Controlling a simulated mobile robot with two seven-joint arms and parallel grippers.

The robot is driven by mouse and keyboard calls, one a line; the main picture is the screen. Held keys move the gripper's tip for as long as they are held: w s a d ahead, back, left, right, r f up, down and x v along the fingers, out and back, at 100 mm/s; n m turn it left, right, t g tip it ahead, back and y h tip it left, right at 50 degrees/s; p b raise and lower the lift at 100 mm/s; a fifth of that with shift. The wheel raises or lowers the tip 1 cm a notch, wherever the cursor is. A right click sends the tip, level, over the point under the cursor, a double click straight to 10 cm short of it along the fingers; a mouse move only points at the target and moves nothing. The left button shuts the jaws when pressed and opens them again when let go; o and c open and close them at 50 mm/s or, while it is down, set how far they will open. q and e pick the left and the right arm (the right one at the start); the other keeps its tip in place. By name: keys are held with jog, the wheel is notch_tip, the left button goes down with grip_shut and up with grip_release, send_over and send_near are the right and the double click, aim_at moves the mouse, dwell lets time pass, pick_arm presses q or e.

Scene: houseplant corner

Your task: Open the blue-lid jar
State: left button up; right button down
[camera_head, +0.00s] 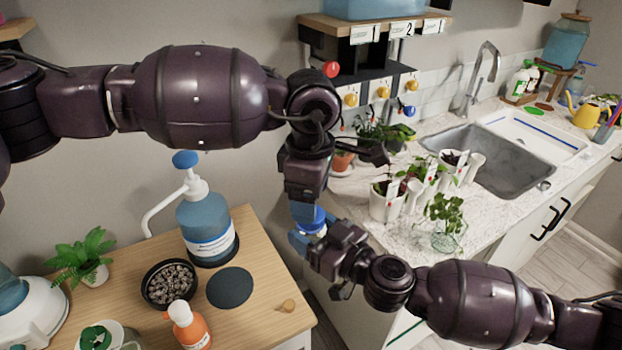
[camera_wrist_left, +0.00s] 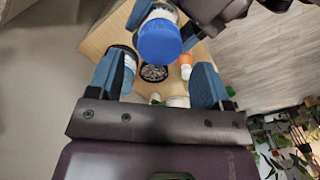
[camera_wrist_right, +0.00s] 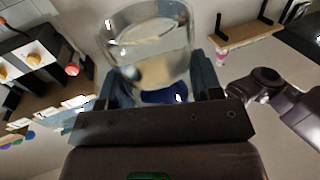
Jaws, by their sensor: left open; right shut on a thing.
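The blue-lid jar (camera_head: 313,222) is held in the air beyond the wooden table's right edge, partly hidden by both grippers. Its blue lid (camera_wrist_left: 158,41) faces my left wrist camera and is on the jar. My right gripper (camera_head: 304,240) is shut on the jar from the side. The right wrist view shows clear glass (camera_wrist_right: 148,45), which seems to be the jar's body, between the fingers, with blue near the palm. My left gripper (camera_wrist_left: 158,68) comes from above, fingers open; the lid appears ahead between its fingertips, apparently apart from them.
The wooden table (camera_head: 262,265) carries a pump bottle (camera_head: 207,225), a pebble bowl (camera_head: 170,284), a dark round mat (camera_head: 229,288) and an orange bottle (camera_head: 188,325). Potted seedlings (camera_head: 386,203) and a glass with a plant (camera_head: 446,222) stand on the counter at right, close to my right arm.

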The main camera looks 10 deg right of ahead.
pick_arm(q)
jog(key=shift+f, duration=1.8)
jog(key=c, duration=0.9)
jog(key=n, duration=0.3)
jog(key=shift+n, duration=0.3)
jog(key=shift+c, duration=0.2)
jog(key=n, duration=0.4)
jog(key=shift+r, duration=0.35)
jog(key=shift+r, duration=0.7)
jog(key=shift+r, duration=0.1)
